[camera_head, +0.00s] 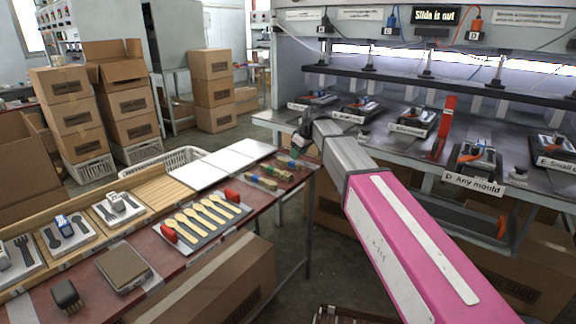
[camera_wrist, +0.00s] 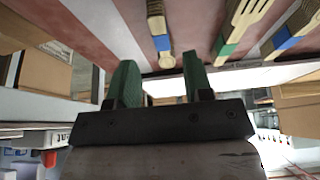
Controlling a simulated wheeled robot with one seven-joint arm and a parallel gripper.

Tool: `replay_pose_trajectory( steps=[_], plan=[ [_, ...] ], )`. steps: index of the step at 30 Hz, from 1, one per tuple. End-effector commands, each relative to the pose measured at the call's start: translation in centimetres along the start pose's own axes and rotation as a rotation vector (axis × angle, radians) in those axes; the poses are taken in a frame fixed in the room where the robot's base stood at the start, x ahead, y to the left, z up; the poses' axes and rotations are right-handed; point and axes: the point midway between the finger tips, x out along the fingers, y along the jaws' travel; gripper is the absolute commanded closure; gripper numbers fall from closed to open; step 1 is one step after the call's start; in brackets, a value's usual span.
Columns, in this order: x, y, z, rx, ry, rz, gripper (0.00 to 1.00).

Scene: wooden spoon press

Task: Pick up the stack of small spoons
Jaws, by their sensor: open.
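Three banded wooden cutlery stacks lie on the far end of the red-topped table. In the wrist view, a narrow stack with a blue band (camera_wrist: 161,43) lies ahead of the gap between my fingers. Its visible end is rounded and its upper part is cut off, so I cannot tell for sure that it is the small spoons. My gripper (camera_wrist: 159,62) has green fingers, open and empty, apart from the stacks. In the head view my gripper (camera_head: 299,146) is above the table's far end.
A grey tray (camera_head: 208,238) of loose wooden spoons with red end blocks lies nearer on the table. White boards (camera_head: 205,172) and a white basket (camera_head: 165,161) are behind. A press bench (camera_head: 385,144) stands to the right. Cardboard boxes (camera_head: 212,92) stand behind.

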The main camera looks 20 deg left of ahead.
Motion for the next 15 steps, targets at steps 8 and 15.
replay_pose_trajectory(
  steps=[8, 15],
  plan=[
    [2.3, -0.1, 0.0, 0.0, -0.001, 0.0, 0.54],
    [5.3, -0.1, 0.0, 0.001, -0.001, 0.0, 0.54]
  ],
)
